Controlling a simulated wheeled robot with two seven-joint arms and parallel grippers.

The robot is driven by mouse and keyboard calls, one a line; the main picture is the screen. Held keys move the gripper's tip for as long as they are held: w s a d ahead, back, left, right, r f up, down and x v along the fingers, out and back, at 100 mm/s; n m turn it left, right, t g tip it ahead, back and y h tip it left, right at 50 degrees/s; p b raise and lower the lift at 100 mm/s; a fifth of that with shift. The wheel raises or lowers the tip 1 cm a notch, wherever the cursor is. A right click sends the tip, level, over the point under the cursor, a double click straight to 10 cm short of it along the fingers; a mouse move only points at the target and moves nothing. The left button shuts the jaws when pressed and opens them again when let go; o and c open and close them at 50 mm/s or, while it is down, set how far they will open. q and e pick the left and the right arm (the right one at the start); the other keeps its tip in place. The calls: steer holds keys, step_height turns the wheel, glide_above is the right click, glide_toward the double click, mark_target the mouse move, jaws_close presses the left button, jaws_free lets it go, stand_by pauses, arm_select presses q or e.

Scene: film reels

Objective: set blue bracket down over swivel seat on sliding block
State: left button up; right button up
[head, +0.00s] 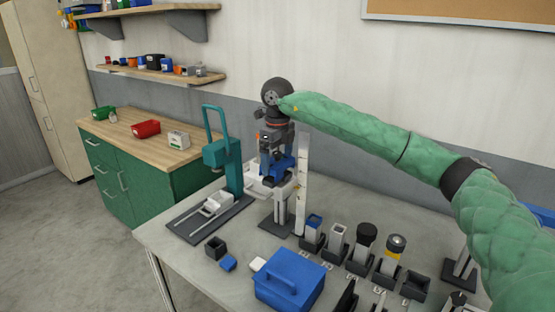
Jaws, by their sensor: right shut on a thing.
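My right gripper (274,172) points down at the end of the green-sleeved arm. It is shut on the blue bracket (283,164), which shows partly behind the fingers. A pale block-like part (258,188) lies just below and left of the fingers, beside an upright post on a dark base (276,224). Whether the bracket touches it cannot be told. On the dark base with a teal column (232,165), a pale block (215,204) sits on rails. Which of these pale parts is the sliding block is unclear, and I cannot make out the swivel seat. My left gripper is not in view.
A white upright strip (303,185) stands close right of the gripper. Dark holders with upright parts line the table to the right, including a black-capped one (365,236). A blue lidded box (290,280) and small black box (215,247) stand in front.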

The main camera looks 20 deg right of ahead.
steer(key=shift+f+b, duration=0.65)
steer(key=shift+f, duration=0.3)
stand_by(0.6)
steer(key=o, duration=0.9)
steer(key=shift+c, duration=0.2)
